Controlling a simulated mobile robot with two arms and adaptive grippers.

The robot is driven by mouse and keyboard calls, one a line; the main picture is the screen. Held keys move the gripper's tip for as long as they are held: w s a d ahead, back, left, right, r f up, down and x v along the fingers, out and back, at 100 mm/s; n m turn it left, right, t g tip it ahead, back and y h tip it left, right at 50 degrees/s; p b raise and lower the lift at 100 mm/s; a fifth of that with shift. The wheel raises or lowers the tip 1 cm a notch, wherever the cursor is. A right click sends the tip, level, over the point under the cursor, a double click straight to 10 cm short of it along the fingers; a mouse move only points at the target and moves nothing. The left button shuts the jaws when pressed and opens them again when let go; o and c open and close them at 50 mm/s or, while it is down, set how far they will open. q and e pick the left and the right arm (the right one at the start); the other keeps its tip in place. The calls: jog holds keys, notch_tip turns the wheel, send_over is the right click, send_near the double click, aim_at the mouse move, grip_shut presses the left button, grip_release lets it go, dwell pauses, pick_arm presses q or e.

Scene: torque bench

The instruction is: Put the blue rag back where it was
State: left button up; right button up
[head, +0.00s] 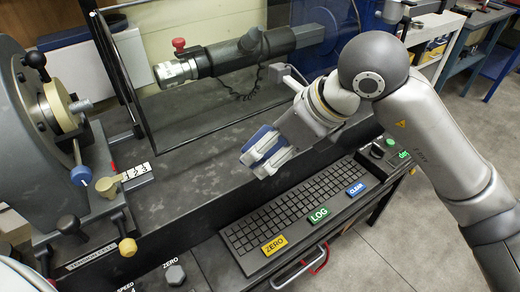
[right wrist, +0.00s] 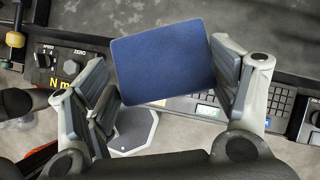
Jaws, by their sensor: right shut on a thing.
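The blue rag (head: 262,140) is a flat, stiff-looking blue rectangle between the fingers of my right gripper (head: 266,153) in the head view. In the right wrist view the rag (right wrist: 163,62) shows its broad face, slightly tilted, and spans between the two fingers of the right gripper (right wrist: 166,80). The gripper is shut on it and appears to hold it above the dark bench top (head: 200,180), behind the keyboard. How high it is I cannot tell. My left gripper is not in view.
A keyboard (head: 295,210) with yellow ZERO, green LOG and blue CLEAR labels lies along the front. A torque machine (head: 45,120) stands at left, with a cylindrical tool (head: 225,58) behind a framed clear guard. The bench top's middle is bare.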

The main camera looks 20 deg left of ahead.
jog(key=w, duration=0.1)
jog(key=w+a+f, duration=0.1)
jog(key=w+a+p, duration=0.1)
jog(key=w, duration=0.1)
jog(key=shift+f, duration=0.35)
jog(key=w+f, duration=0.1)
jog(key=w+a+f, duration=0.1)
jog(key=f, duration=0.1)
jog(key=w+a+f+p, duration=0.1)
jog(key=w+f, duration=0.1)
jog(key=shift+w+f, duration=0.1)
jog(key=shift+f, duration=0.15)
jog(key=f, duration=0.1)
jog(key=f+p, duration=0.1)
jog(key=f, duration=0.1)
jog(key=shift+w+a, duration=0.2)
jog(key=shift+w, duration=0.15)
jog(key=shift+f, duration=0.45)
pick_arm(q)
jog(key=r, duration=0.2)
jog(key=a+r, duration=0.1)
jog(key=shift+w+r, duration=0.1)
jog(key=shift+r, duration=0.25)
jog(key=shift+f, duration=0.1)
pick_arm(e)
jog(key=shift+f, duration=0.1)
jog(key=o, duration=0.9)
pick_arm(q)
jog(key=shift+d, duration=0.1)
